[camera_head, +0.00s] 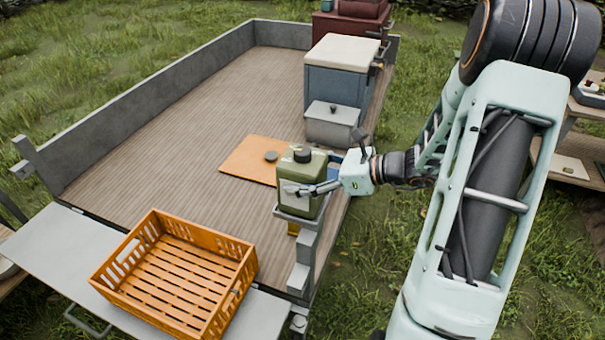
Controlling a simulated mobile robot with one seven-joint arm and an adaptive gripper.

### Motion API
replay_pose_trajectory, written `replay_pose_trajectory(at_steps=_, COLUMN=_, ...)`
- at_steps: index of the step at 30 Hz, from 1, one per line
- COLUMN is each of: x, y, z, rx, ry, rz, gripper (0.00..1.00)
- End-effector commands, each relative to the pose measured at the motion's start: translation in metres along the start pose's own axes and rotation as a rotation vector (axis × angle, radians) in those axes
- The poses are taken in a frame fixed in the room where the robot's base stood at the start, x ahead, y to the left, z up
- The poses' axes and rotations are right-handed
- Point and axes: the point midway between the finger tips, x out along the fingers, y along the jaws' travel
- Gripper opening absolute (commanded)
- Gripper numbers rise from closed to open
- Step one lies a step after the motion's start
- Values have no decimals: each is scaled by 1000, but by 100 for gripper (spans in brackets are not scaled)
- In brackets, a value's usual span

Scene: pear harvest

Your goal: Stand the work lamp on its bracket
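A green, boxy canister-like thing with a black round cap, the likeliest work lamp (312,168), stands upright at the right edge of the trailer bed. My gripper (309,189) reaches it from the right, with a grey finger lying across its near face. The other finger is hidden, but the gripper looks shut on it. A grey plate on the corner post, the likeliest bracket (293,214), is directly under the green thing. I cannot tell whether its base touches the plate.
An orange slatted crate (158,229) stands at the front of the trailer bed (140,160). An orange board (243,166) with a small dark disc (271,156) lies behind the lamp. A blue-grey chest (340,83) and a smaller grey box (331,127) stand farther back. The left bed is clear.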

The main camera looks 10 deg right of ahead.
Motion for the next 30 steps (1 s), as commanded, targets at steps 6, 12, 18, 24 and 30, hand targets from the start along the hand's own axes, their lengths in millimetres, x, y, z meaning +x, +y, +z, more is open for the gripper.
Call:
replay_pose_trajectory(at_steps=6, x=0, y=0, z=2, rx=-3, ry=-4, rz=0, gripper=15)
replay_pose_trajectory(at_steps=12, x=1, y=0, z=-2, rx=-1, ry=0, rz=0, gripper=83)
replay_pose_trajectory(at_steps=18, x=1, y=0, z=-2, rx=-1, ry=0, rz=0, gripper=89)
replay_pose_trajectory(at_steps=24, x=0, y=0, z=1, rx=-1, ry=0, rz=0, gripper=89)
replay_pose_trajectory(at_steps=30, x=-28, y=-1, z=0, rx=-2, ry=2, rz=-5, gripper=89)
